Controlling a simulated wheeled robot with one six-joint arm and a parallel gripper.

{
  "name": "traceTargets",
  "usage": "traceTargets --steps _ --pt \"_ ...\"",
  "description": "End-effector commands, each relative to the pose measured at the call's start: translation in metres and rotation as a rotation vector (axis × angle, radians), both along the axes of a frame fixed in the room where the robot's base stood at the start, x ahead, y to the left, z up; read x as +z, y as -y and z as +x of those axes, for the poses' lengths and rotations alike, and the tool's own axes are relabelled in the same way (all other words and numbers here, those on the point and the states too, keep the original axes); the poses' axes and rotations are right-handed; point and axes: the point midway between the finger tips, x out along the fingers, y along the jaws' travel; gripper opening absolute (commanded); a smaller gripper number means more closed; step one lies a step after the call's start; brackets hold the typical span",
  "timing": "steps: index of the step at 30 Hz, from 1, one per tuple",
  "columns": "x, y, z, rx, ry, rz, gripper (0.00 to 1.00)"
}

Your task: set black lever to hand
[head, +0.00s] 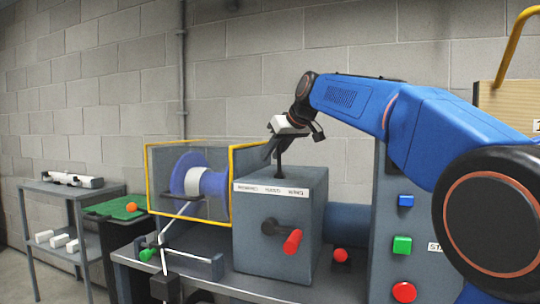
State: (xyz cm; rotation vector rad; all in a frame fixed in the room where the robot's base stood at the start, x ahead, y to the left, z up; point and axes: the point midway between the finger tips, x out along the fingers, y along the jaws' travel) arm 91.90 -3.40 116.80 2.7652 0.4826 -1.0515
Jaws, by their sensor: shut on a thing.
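The black lever (279,170) stands upright from the top of a grey box (262,230). Its upper end is hidden between my gripper's fingers. My gripper (271,149) comes down from the upper right and is shut on the black lever. A white label strip (270,188) with several words runs along the front top edge of the box. Its print is too small to read surely, so I cannot tell which position the lever is at.
A red-handled lever (291,242) sticks out of the box's front. A yellow-edged guard (230,185) around a blue and white wheel stands left. A panel with blue, green and red buttons (402,244) stands right. A shelf (60,189) is far left.

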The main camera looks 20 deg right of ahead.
Motion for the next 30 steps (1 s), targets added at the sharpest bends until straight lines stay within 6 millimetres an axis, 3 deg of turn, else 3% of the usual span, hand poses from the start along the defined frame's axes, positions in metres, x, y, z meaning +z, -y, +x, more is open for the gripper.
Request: traceTargets --steps 17,18,19,30 --pt "0.0024 0.0025 -0.0018 0.0 0.025 0.03 0.0" --pt "0.0024 0.0025 -0.0018 0.0 0.025 0.03 0.37" --pt "0.0023 0.0025 -0.0018 0.0 0.025 0.03 0.42" --pt "0.0042 0.0034 -0.0043 0.0 0.024 0.03 0.42"
